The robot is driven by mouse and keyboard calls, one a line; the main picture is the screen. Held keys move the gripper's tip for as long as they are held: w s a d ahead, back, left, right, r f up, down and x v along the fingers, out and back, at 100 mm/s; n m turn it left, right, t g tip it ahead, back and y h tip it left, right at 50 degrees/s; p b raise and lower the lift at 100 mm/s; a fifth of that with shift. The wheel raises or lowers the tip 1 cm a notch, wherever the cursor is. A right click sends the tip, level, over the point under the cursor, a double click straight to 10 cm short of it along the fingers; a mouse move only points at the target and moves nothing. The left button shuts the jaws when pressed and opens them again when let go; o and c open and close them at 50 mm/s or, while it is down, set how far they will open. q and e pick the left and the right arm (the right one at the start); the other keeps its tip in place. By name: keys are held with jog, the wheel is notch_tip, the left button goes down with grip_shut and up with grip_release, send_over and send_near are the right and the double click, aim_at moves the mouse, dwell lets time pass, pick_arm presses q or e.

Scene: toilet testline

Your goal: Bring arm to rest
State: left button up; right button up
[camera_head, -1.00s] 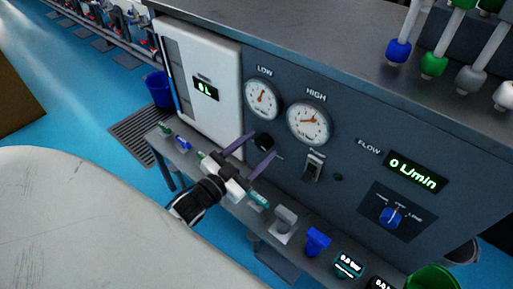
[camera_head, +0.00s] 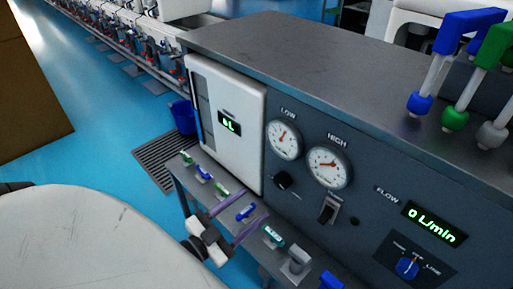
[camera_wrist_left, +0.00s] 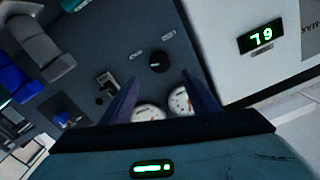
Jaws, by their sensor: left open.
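My left gripper (camera_head: 255,203) is in the head view, in front of the narrow shelf (camera_head: 213,193) below the test panel (camera_head: 375,185). Its two purple fingers are spread apart, and nothing is held between them. In the picture, a small blue handle on the shelf (camera_head: 245,212) shows between the fingers. In the left wrist view, the open fingers (camera_wrist_left: 160,79) point toward the dark panel, with a black knob (camera_wrist_left: 158,62) ahead of them and two gauges showing between them. My right gripper is in neither view.
The white box with a green display (camera_head: 228,128) is on the panel's left. Small valves, including a teal one (camera_head: 272,236), line the shelf. A blue bin (camera_head: 183,117) stands on the floor behind. Coloured pipe fittings (camera_head: 455,119) stand on the top right.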

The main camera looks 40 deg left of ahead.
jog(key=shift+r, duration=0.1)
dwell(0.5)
pick_arm(q)
jog(key=d+f+n+g+y, duration=0.2)
jog(key=d+f+n+g, duration=0.15)
jog(key=g, duration=0.35)
jog(key=s+d+g, duration=0.3)
jog(key=s+g, duration=0.1)
jog(key=s, duration=0.3)
jog(key=s+d+g, duration=0.3)
jog(key=s, duration=0.3)
jog(key=w+d+f+t+h, duration=0.3)
jog(key=w+d+f+t, duration=0.15)
jog(key=d, duration=0.25)
notch_tip(320, 180, up, 9)
jog(key=a+p, duration=0.1)
jog(key=p, duration=1.3)
jog(key=shift+s+f+m, duration=0.2)
jog(key=shift+m, duration=0.15)
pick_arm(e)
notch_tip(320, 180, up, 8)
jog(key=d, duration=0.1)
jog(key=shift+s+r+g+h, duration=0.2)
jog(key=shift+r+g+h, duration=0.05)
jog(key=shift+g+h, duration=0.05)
